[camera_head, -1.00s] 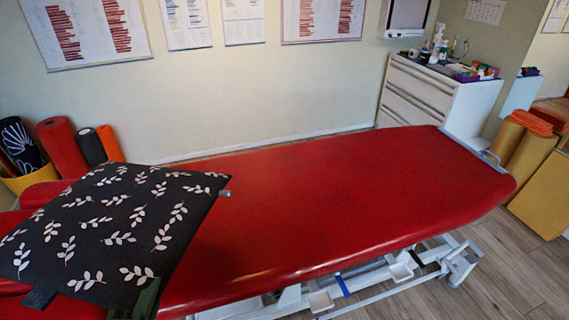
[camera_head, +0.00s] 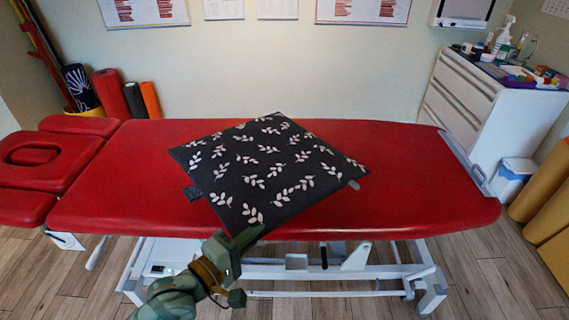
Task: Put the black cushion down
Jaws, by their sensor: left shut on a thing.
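The black cushion (camera_head: 268,172) with white leaf sprigs shows over the middle of the red treatment table (camera_head: 410,165). It lies nearly flat, turned at an angle to the table. My left gripper (camera_head: 243,241) is at the cushion's near corner, by the table's front edge, and is shut on it. The fingertips are partly hidden at the cushion's edge. I cannot tell whether the cushion's underside touches the table. A small grey tip (camera_head: 354,185) shows at the cushion's right corner; my right gripper cannot be made out.
The table's red top is bare left and right of the cushion. Its headrest part (camera_head: 35,155) has a face hole. A white drawer cabinet (camera_head: 490,110) with bottles stands at the back right. Rolled mats (camera_head: 112,95) stand at the back left. Yellow rolls (camera_head: 550,195) stand at the right.

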